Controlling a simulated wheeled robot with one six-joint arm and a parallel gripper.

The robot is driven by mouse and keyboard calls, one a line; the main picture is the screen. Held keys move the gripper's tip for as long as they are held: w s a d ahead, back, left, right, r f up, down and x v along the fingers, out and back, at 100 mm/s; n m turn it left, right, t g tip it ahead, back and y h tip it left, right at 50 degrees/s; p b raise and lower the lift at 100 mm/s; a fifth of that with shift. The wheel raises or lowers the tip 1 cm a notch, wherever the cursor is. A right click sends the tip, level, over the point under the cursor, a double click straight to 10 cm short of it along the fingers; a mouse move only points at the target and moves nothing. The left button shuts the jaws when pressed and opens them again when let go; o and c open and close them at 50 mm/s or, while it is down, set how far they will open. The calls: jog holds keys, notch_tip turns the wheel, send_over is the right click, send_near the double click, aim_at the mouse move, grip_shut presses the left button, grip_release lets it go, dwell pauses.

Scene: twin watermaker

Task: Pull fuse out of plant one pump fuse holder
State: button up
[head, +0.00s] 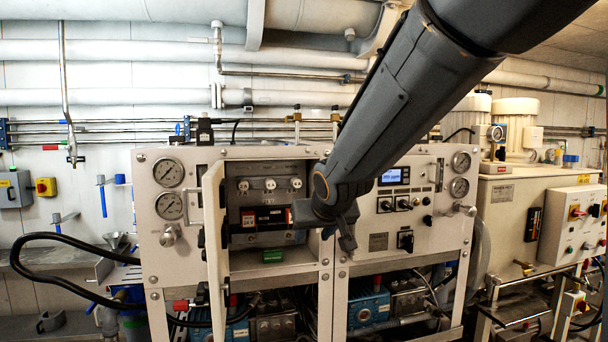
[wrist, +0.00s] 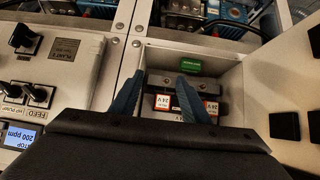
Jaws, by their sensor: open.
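The left plant cabinet (head: 290,258) stands with its door (head: 214,235) swung open. Inside is a row with a red-and-white labelled block (head: 250,217) and a dark block with red (head: 273,218). In the wrist view, orange-edged white labels (wrist: 163,102) mark the blocks behind my fingers. Which part is the pump fuse holder, and the fuse itself, I cannot tell. My gripper (head: 340,232) is at the right side of the opening in the head view. In the wrist view my gripper (wrist: 160,82) is open and empty, its fingers reaching toward the labelled blocks; contact cannot be judged.
A green block (head: 272,256) sits low in the compartment; it also shows in the wrist view (wrist: 191,66). The open door bounds the left, and the right panel (head: 405,205) with switches and display bounds the right.

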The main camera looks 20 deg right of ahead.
aim_at(298, 180)
jog(key=w+r+t, duration=0.2)
jog(key=w+r, duration=0.1)
jog(key=r, duration=0.4)
jog(key=w+r+t, duration=0.2)
jog(key=w+r, duration=0.1)
jog(key=r, duration=0.4)
jog(key=b+x, duration=0.1)
jog(key=x, duration=0.4)
jog(key=a+b+x, duration=0.1)
jog(key=x, duration=0.1)
jog(key=shift+f+b, duration=0.35)
jog(key=shift+f, duration=0.1)
grip_shut()
jog(key=s, duration=0.6)
jog(key=shift+d, duration=0.15)
